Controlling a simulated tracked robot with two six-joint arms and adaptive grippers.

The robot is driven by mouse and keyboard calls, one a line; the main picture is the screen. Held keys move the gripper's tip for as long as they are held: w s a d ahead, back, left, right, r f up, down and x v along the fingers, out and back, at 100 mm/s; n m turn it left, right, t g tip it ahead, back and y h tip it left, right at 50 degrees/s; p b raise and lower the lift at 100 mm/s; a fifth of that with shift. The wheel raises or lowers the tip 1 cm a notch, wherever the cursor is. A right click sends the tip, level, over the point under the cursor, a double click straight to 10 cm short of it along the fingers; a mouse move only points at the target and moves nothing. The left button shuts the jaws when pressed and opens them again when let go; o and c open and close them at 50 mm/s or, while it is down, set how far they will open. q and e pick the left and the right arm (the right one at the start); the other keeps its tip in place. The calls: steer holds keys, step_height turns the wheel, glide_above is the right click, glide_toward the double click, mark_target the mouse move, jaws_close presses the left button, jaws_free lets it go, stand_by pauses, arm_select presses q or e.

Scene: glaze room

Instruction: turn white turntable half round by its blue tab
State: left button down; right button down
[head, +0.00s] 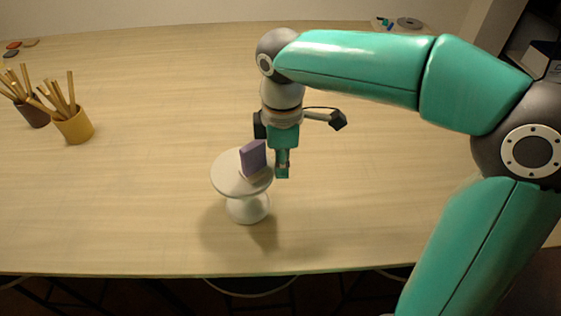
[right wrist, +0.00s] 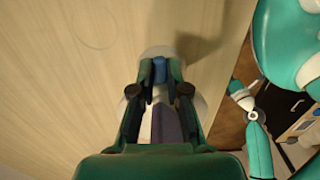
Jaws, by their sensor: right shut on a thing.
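The white turntable (head: 226,176) stands on its round foot near the front edge of the table, and its pale rim also shows in the right wrist view (right wrist: 200,105). A purple upright block (head: 253,157) stands on its disc with a cream piece at its base. My right gripper (head: 283,172) is at the disc's right side, pointing down. In the right wrist view its fingers are closed on the blue tab (right wrist: 160,68). The tab is hidden by the fingers in the head view. My left gripper is not in view.
A yellow cup (head: 75,128) and a brown cup (head: 35,114) with wooden sticks stand at the left. Small coloured pieces lie at the far left corner, and a grey disc (head: 410,23) lies at the back right. The table around the turntable is clear.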

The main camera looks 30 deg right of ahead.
steer(key=shift+w+d, duration=0.1)
steer(key=shift+w, duration=0.05)
steer(key=c, duration=1.2)
jaws_free()
steer(key=shift+o, duration=0.2)
steer(key=shift+r, duration=0.1)
step_height(320, 180, up, 12)
